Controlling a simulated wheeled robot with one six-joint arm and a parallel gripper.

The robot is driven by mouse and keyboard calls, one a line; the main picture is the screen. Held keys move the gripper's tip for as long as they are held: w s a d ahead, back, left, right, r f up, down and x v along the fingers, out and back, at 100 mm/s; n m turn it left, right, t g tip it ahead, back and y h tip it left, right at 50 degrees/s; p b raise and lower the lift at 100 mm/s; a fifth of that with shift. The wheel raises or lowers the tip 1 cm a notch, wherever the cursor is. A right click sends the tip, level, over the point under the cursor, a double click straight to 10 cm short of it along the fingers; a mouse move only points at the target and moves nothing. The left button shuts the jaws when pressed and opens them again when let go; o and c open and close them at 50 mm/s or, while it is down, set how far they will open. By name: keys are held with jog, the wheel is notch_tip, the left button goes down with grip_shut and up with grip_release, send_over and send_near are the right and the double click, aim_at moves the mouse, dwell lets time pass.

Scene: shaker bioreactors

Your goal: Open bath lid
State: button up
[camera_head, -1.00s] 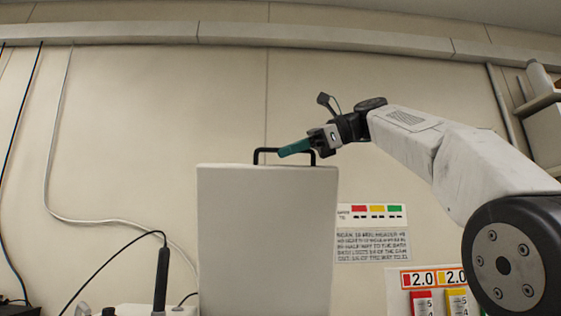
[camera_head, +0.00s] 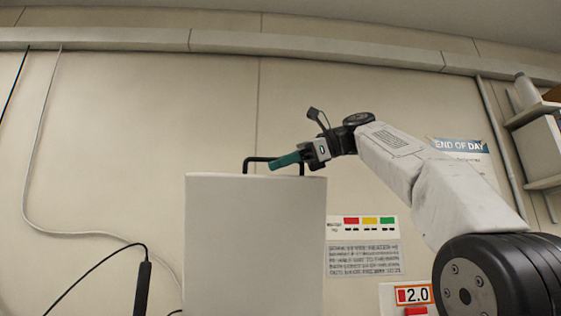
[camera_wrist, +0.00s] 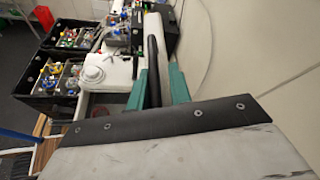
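The bath lid (camera_head: 255,250) is a pale panel standing upright in the head view, with its black handle (camera_head: 247,163) along the top edge. My gripper (camera_head: 272,164) reaches the handle from the right, its teal fingers crossing it. In the wrist view, the handle shows as a dark bar (camera_wrist: 153,70) between the two teal fingers of my gripper (camera_wrist: 158,72). The fingers stand apart. The bar is close to the left finger, and a gap shows on the right finger's side. The bath's basin is hidden in the head view.
A wall sign with coloured blocks (camera_head: 362,246) is right of the lid. A black probe (camera_head: 143,288) on a cable stands at left. Shelves (camera_head: 540,130) are at far right. The wrist view shows black crates of bottles (camera_wrist: 60,75) and a white container (camera_wrist: 108,70).

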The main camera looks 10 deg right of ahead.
jog(key=shift+s+a+r, duration=0.1)
jog(key=shift+s+d+r, duration=0.1)
jog(key=shift+d+r, duration=0.05)
jog(key=shift+d, duration=0.25)
jog(key=s+d, duration=0.3)
jog(key=d, duration=1)
jog(key=shift+s+d+r, duration=0.3)
jog(key=shift+s+r, duration=0.05)
jog(key=shift+s, duration=0.05)
jog(key=shift+a, duration=0.1)
